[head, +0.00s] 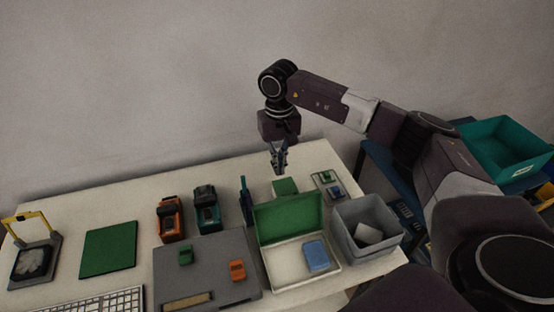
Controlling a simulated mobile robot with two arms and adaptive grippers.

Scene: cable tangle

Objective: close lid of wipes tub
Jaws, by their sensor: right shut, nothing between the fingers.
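The wipes tub is most likely the white box (275,266) at the front right of the table. Its green lid (290,222) stands open, raised along the box's back edge. A blue block (316,255) lies inside on the right. My right gripper (279,170) points down, shut and empty. In the picture it appears above and behind the lid, apart from it. My left gripper is not in view.
A grey bin (342,234) holding a pale item stands right beside the box. A grey tray (215,252) with small blocks lies to its left. A thin blue upright object (246,203) and a green block (285,187) are near the lid. The table's back strip is mostly clear.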

